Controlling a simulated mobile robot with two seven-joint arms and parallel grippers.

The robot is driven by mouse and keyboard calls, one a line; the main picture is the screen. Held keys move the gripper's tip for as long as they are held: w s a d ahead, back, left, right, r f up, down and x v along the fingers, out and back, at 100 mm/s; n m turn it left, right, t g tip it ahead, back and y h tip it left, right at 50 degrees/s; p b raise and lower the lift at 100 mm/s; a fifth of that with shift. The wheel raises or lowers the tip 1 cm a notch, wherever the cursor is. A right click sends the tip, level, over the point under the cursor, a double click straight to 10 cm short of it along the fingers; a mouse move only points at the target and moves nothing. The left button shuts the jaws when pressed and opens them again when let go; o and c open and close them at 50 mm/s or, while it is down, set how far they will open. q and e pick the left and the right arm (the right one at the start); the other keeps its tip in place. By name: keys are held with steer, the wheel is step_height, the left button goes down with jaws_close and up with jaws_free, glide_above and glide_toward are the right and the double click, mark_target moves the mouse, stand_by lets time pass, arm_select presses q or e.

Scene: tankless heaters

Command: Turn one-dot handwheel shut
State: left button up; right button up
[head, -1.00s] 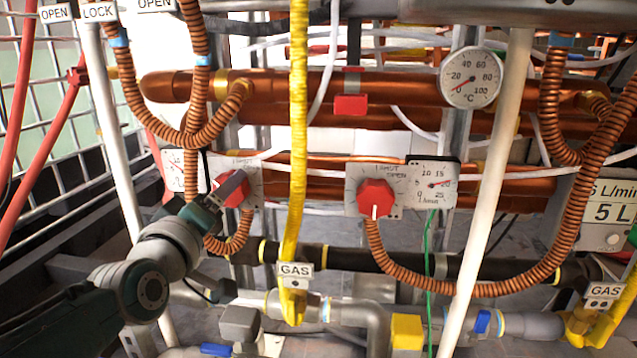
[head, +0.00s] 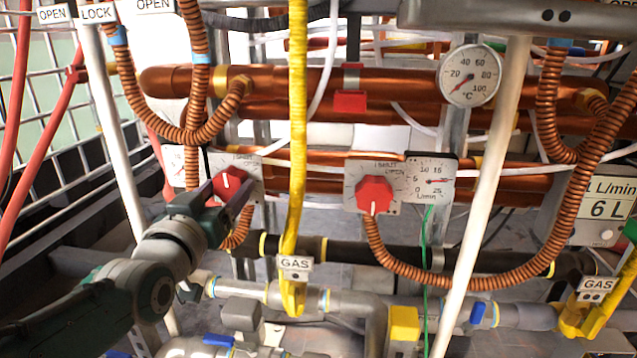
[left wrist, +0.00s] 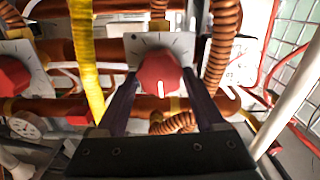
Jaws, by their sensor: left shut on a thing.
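A red handwheel (head: 232,184) sits on a pale dial plate (head: 246,166) marked SHUT, at the left of the lower copper pipe. My left gripper (head: 228,197) has its two fingers on either side of this wheel, gripping it. In the left wrist view the same wheel (left wrist: 159,72) sits between the fingertips, its white mark toward the gripper. A second red handwheel (head: 375,194) on a plate marked SHUT and OPEN stands free to the right. I cannot make out dots on either wheel. My right gripper is not in view.
A yellow gas hose (head: 298,110) hangs close right of the gripped wheel. Corrugated copper hoses (head: 200,90) hang above it. A grey bar (head: 530,16) crosses the top right.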

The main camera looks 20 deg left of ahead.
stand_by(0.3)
arm_select(q)
steer(key=o, duration=1.1)
steer(key=shift+s, duration=0.1)
steer(key=shift+s+d+r+p, duration=0.1)
steer(key=shift+s+p, duration=0.25)
steer(key=shift+p, duration=0.05)
steer(key=p+v, duration=0.3)
steer(key=v, duration=0.6)
steer(key=shift+d+p, duration=0.1)
steer(key=shift+p, duration=0.3)
